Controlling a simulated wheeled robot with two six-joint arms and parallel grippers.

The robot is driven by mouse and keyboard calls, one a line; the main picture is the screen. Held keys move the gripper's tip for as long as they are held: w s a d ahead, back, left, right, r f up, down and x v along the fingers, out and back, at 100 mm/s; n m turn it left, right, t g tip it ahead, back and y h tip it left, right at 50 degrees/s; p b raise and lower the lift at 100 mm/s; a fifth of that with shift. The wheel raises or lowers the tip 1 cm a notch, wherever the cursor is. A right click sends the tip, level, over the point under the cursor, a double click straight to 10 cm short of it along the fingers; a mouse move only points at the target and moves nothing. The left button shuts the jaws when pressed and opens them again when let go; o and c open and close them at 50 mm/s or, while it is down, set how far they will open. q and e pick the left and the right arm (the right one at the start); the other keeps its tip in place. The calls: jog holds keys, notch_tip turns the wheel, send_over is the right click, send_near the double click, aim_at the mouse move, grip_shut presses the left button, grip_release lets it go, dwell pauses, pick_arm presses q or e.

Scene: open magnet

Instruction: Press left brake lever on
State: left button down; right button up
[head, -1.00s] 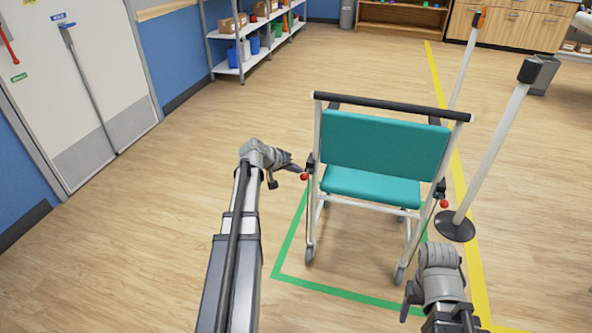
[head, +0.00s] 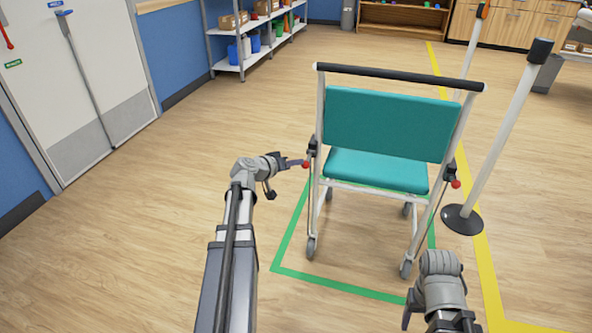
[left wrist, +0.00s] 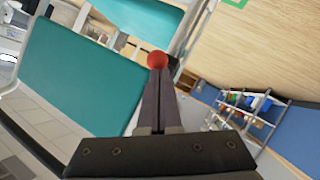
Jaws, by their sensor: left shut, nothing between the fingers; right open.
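The wheeled chair (head: 385,125) has teal back and seat panels and a white frame, and stands with its back towards me. The left brake lever's red knob (head: 306,165) is on the chair's left side. My left gripper (head: 300,163) is shut and empty, its tips right at this knob. In the left wrist view the red knob (left wrist: 157,60) sits just beyond the shut fingertips (left wrist: 158,75); I cannot tell whether they touch. The right brake's red knob (head: 456,184) is on the other side. My right gripper (head: 408,308) is open and empty, low behind the chair, partly hidden.
Green tape (head: 330,287) outlines the floor around the chair. A post with a round black base (head: 462,219) stands at its right, beside a yellow line (head: 488,285). The floor left of the chair is clear.

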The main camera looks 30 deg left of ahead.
pick_arm(q)
notch_tip(320, 180, down, 2)
jog(key=shift+s+f+b, duration=0.1)
jog(key=shift+b, duration=0.6)
pick_arm(e)
notch_tip(320, 180, down, 2)
jog(key=shift+f, duration=0.1)
pick_arm(q)
jog(key=shift+r+p, duration=0.75)
jog(key=shift+p, duration=0.05)
pick_arm(e)
jog(key=shift+r, duration=0.8)
pick_arm(q)
jog(key=shift+r, duration=0.1)
pick_arm(e)
jog(key=shift+r, duration=0.1)
